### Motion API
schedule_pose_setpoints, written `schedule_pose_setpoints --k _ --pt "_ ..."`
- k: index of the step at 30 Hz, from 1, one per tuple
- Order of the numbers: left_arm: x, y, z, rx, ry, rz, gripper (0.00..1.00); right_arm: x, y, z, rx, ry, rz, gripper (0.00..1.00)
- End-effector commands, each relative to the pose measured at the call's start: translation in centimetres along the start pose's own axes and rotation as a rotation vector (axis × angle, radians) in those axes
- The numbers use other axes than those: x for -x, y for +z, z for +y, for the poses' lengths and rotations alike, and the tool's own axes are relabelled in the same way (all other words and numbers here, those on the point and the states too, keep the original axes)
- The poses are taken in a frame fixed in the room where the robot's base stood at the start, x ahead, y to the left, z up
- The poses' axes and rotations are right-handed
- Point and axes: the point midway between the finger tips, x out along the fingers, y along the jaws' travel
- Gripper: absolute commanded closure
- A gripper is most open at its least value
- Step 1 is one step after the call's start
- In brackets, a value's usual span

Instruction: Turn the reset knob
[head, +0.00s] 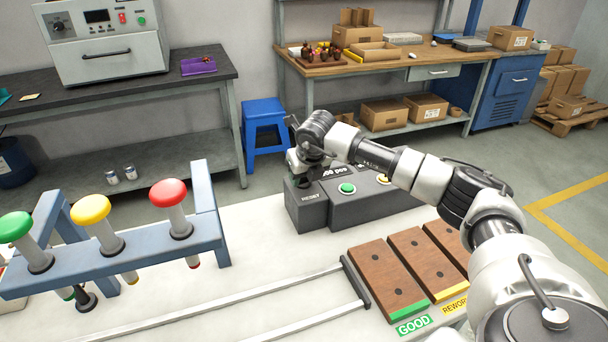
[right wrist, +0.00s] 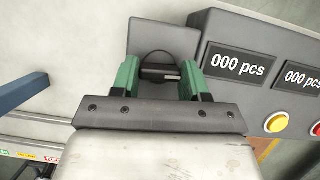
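The reset knob (right wrist: 158,67) is a dark round knob with a raised bar and a small pale mark near the bar's right end. It sits on the small grey block (head: 308,212) lettered RESET. My right gripper (head: 299,172) reaches down over that block. In the right wrist view its two green fingers (right wrist: 159,80) stand on either side of the knob, with no clear gap showing. The fingers hide the knob's sides. In the head view the gripper hides the knob. My left gripper is in no view.
A grey counter box (head: 372,207) with a green button (head: 347,188) adjoins the RESET block; its displays read 000 pcs in the wrist view. Wooden boards (head: 386,283) lie in front. A blue rack (head: 130,251) with coloured handles stands left. The white tabletop (head: 262,262) between is mostly clear.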

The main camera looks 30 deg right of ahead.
Motion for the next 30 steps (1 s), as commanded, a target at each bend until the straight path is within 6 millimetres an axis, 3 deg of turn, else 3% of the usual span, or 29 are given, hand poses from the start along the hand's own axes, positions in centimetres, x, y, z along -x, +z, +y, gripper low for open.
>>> schedule_pose_setpoints --k 1,3,14,30 --pt "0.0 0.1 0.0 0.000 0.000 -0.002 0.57 0.0 0.0 0.0 0.000 0.000 0.000 0.70" --pt "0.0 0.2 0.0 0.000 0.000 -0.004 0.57 0.0 0.0 0.0 0.000 0.000 0.000 0.79" --pt "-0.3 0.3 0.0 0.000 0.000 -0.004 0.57 0.0 0.0 -0.1 0.056 0.025 0.000 0.79" --pt "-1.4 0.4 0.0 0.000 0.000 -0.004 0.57 0.0 0.1 -0.2 0.465 0.196 -0.003 0.79"
